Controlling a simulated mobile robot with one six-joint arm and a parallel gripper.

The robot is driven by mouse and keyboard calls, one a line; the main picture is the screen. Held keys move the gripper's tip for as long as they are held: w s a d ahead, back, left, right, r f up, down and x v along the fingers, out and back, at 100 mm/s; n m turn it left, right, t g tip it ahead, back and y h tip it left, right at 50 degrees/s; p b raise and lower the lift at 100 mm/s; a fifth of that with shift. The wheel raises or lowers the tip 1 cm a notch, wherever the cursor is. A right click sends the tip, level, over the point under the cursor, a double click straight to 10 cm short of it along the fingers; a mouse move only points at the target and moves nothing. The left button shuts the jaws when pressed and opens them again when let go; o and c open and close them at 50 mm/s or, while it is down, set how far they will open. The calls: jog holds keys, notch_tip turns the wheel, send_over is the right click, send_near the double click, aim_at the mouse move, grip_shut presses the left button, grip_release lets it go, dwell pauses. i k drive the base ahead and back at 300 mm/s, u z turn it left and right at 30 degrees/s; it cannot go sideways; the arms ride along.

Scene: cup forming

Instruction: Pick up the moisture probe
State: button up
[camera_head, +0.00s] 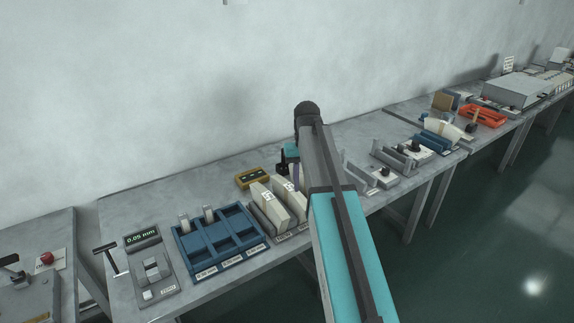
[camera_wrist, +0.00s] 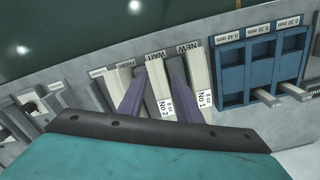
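A yellow hand-sized device with a dark face (camera_head: 252,178) lies on the bench on the wall side of the cream blocks. It looks like the moisture probe, but no label on it can be read. My gripper (camera_head: 291,172) is to its right in the head view, partly hidden by my arm. In the wrist view, the two purple fingers of my gripper (camera_wrist: 157,78) are spread apart. The cream block marked No 2 (camera_wrist: 158,100) shows between them, with no clear contact. The yellow device does not show in the wrist view.
Cream blocks (camera_head: 272,203) stand in a grey rack beside a blue slotted tray (camera_head: 222,238). A gauge reading 0.05 mm (camera_head: 142,239) is at the left. Grey fixtures (camera_head: 385,177) stand to the right. The wall rises behind the bench.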

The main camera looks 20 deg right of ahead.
aim_at(283, 160)
jog(key=z, duration=1.05)
jog(key=i, duration=1.35)
jog(key=u, duration=1.5)
